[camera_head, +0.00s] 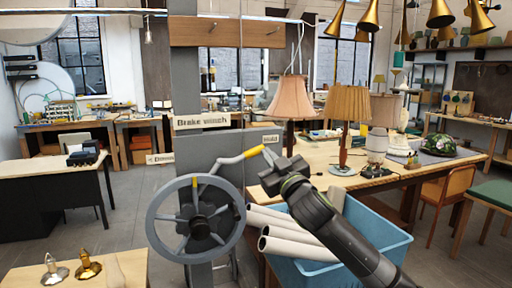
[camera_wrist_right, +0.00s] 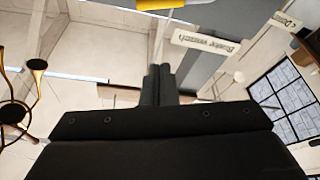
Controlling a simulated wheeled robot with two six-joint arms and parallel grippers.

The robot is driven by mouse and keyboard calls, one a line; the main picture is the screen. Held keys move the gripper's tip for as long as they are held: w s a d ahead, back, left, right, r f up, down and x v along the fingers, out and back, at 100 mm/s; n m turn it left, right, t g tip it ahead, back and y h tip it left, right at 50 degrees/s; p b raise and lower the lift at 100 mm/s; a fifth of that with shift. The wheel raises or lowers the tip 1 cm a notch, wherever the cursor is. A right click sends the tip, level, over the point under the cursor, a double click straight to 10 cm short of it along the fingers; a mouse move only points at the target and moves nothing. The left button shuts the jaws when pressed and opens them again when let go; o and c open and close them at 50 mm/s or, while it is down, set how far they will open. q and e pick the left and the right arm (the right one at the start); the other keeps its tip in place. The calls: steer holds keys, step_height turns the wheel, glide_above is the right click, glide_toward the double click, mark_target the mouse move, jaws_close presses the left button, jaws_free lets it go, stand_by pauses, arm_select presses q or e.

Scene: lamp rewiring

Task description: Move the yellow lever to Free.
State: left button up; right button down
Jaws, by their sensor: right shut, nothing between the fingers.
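The yellow lever (camera_head: 240,156) sticks out to the upper right from the grey winch post, above the handwheel. Its yellow grip ends just under the small sign reading "Hold" (camera_head: 271,139). My right gripper (camera_head: 268,153) is shut and empty, with its fingertips close to the lever's outer end. I cannot tell whether they touch it. In the right wrist view my shut fingers (camera_wrist_right: 160,72) point up the picture, and a yellow piece (camera_wrist_right: 160,4) is cut off at the top edge, apart from the fingertips there. No "Free" sign is readable. My left gripper is out of view.
The grey handwheel (camera_head: 195,219) stands below the lever, under the "Brake winch" sign (camera_head: 202,121). A blue bin (camera_head: 345,265) with white tubes (camera_head: 292,247) lies below my right arm. A wooden table (camera_head: 400,178) with lamps stands behind.

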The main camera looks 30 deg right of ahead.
mark_target(257, 152)
steer(key=w+p, duration=0.1)
steer(key=w, duration=0.1)
steer(key=w+d+p, duration=0.1)
steer(key=w, duration=0.2)
steer(key=w+p, duration=0.2)
steer(key=shift+w+d+f, duration=0.1)
steer(key=shift+w+d, duration=0.2)
steer(key=shift+w, duration=0.1)
steer(key=shift+w+d+f, duration=0.2)
steer(key=shift+w+f, duration=0.1)
steer(key=shift+f, duration=0.2)
step_height(257, 152, down, 7)
steer(key=m+g+h+b, duration=0.1)
steer(key=m+h+b, duration=0.3)
steer(key=m+b, duration=0.5)
steer(key=shift+s+d+m+b, duration=0.15)
steer(key=shift+d+m+b, duration=0.25)
steer(key=shift+b, duration=4.1)
steer(key=shift+a+f, duration=0.1)
